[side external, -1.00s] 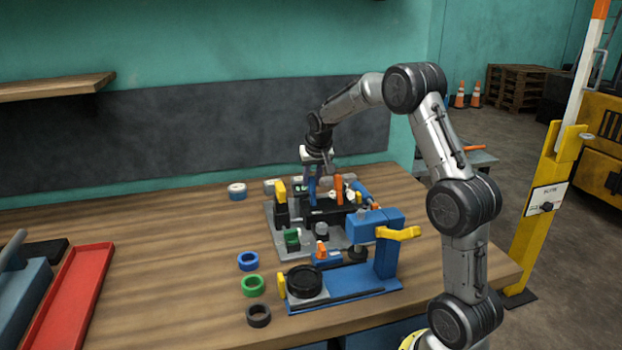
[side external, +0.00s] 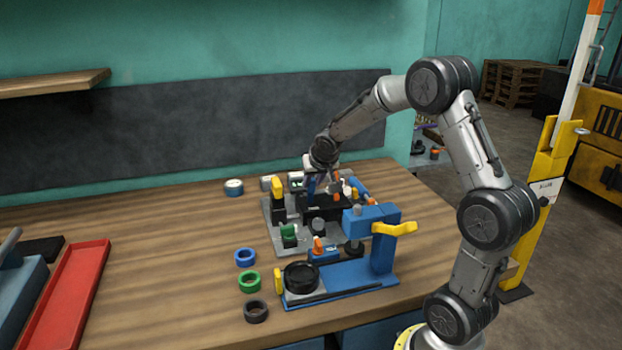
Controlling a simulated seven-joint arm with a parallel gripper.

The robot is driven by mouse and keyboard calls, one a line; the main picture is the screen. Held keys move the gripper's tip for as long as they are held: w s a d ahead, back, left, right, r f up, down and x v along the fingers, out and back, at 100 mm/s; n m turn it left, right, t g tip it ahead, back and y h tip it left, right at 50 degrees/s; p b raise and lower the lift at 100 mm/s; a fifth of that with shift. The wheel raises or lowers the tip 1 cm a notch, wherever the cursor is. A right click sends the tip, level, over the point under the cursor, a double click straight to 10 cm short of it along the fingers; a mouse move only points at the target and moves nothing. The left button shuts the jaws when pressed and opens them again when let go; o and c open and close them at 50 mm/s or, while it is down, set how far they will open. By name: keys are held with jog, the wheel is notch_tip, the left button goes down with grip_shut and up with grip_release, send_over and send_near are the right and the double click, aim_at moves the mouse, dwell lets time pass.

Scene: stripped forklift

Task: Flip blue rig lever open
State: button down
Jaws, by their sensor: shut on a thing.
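The rig is a grey plate (side external: 275,236) on the wooden table, bearing several small fixtures. A blue upright lever (side external: 311,184) stands near its back middle. My gripper (side external: 318,180) is low at the back of this rig, right at the blue lever, and shut on it as far as I can tell. The fingertips are small and partly hidden among the fixtures. An orange lever (side external: 336,180) stands just to the right, close to my gripper.
In front stands a blue press (side external: 383,250) with a yellow handle (side external: 395,228). Blue, green and black rings (side external: 256,312) lie to its left. A red tray (side external: 75,290) is far left. The table's left middle is clear.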

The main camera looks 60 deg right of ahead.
jog(key=shift+s+a+f, duration=0.5)
jog(key=shift+f, duration=0.25)
jog(key=c, duration=1)
grip_release()
jog(key=o, duration=0.3)
jog(key=shift+d+r, duration=0.1)
jog(key=shift+r, duration=0.15)
jog(key=shift+r, duration=0.25)
jog(key=v, duration=1.3)
jog(key=shift+r, duration=0.15)
jog(key=shift+a, duration=0.2)
